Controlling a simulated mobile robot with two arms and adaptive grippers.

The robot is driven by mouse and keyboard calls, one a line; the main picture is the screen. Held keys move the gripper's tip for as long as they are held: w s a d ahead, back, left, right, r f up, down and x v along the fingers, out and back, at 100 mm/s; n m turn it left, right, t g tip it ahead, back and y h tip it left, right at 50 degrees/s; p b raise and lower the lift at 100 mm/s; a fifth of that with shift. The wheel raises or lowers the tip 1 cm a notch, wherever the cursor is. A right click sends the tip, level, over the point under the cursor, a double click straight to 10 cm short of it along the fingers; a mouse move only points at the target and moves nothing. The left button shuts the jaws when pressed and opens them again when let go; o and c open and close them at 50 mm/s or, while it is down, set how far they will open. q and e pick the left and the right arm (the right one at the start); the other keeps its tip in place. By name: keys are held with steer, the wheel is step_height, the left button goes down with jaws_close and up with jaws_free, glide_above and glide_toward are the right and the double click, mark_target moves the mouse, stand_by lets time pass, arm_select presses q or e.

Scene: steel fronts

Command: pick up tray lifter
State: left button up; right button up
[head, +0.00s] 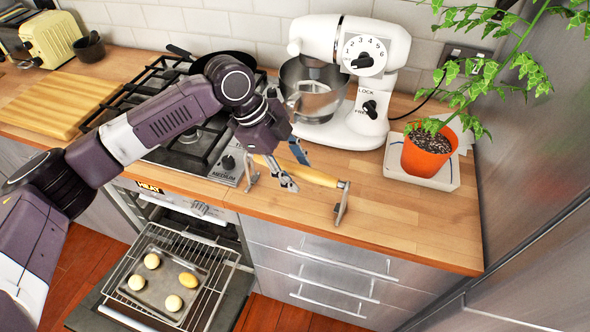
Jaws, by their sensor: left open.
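The tray lifter (316,177) has a wooden bar handle with a grey metal bracket at each end. My left gripper (295,169) is open at the tray lifter, with one fingertip on the far side of the handle and the other on the near side, as seen in the head view. I cannot tell whether the fingers touch it. Part of the handle is hidden behind the fingers. My right gripper is not in view.
A white stand mixer (362,85) stands behind the tray lifter. A potted plant (427,152) sits on a pale tray at the right. Below left, the oven is open, with a baking tray (167,305) of several rolls on its pulled-out rack (215,262). The right front counter (420,230) is clear.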

arm_select(q)
steer(key=c, duration=0.5)
jaws_close()
steer(key=shift+r, duration=0.1)
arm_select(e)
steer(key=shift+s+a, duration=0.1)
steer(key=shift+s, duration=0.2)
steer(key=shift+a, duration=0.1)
